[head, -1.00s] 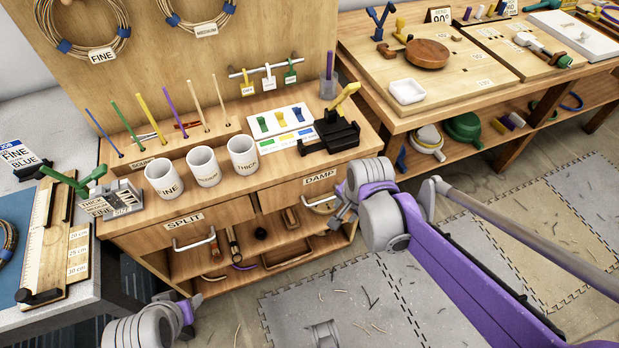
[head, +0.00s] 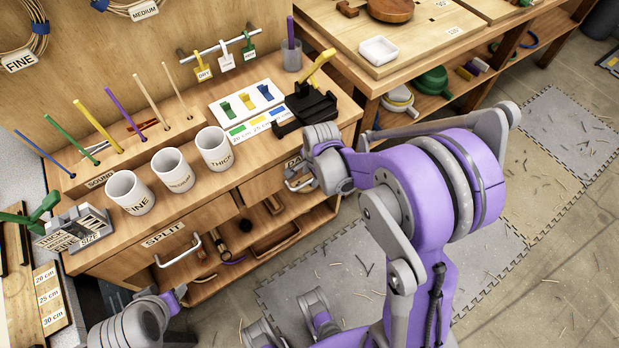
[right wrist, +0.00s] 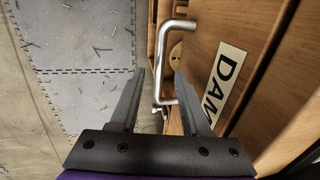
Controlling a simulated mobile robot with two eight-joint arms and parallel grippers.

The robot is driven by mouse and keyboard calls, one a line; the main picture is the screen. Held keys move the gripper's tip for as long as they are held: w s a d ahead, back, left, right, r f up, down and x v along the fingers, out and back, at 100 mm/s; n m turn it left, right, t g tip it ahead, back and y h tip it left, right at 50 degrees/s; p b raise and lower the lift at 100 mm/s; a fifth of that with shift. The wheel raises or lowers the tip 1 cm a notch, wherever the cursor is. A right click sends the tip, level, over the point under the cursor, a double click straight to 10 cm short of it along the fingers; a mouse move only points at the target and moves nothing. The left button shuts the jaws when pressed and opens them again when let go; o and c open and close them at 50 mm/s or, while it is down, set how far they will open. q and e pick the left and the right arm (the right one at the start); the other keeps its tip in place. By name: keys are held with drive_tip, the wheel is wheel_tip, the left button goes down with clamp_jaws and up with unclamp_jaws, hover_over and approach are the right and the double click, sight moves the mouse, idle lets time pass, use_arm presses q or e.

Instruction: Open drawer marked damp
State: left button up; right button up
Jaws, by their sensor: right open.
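The damp drawer (head: 265,185) is the right one of the bench's two top drawers; its front looks shut in the head view. Its label (right wrist: 226,80) reads "DAM" in the right wrist view, with the rest cut off. Its metal bar handle (right wrist: 164,62) lies just ahead of my right gripper (right wrist: 160,77). The gripper is open, with the handle's near end between its fingers and no clear contact. In the head view my right gripper (head: 298,180) covers part of the label and handle. My left gripper (head: 174,298) is low at the left; its fingers are unclear.
The split drawer (head: 165,238) with its own handle is to the left. An open shelf (head: 225,265) with tools lies below. Cups, rods and a black holder (head: 305,108) stand on the bench top. A second bench (head: 400,80) is at the right. The floor in front has mats.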

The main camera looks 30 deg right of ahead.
drive_tip(key=shift+w+f, duration=0.2)
drive_tip(key=shift+f, duration=0.8)
clamp_jaws()
idle(0.8)
